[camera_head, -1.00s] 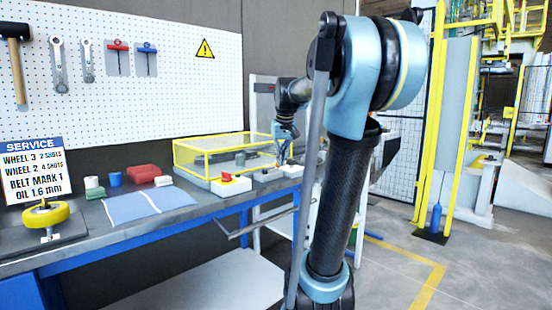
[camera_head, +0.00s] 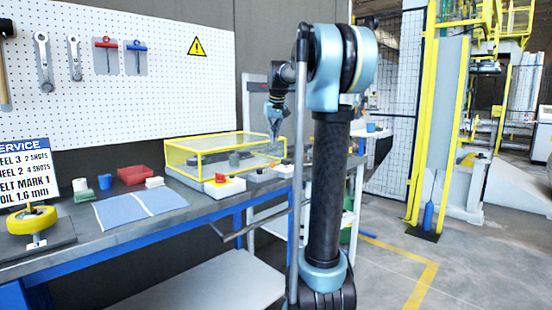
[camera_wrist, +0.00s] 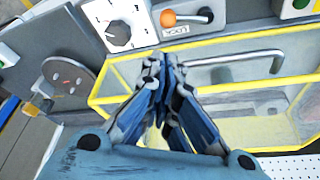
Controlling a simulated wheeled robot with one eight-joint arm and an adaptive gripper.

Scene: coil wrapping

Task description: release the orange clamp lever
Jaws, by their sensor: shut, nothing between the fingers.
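The orange knob (camera_wrist: 168,18) of the clamp lever shows at the top of the wrist view. In the head view my gripper (camera_head: 274,136) hangs over the right end of the yellow-framed clear cover (camera_head: 205,148). The lever is too small to make out surely there.
A silver handle bar (camera_wrist: 235,60) on the yellow-framed cover (camera_wrist: 120,103) lies beside my gripper. A white dial box (camera_wrist: 118,28) and a grey disc (camera_wrist: 68,77) are at left. On the bench, a red-button box (camera_head: 222,186) stands before the cover, and a blue mat (camera_head: 140,205) lies further left.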

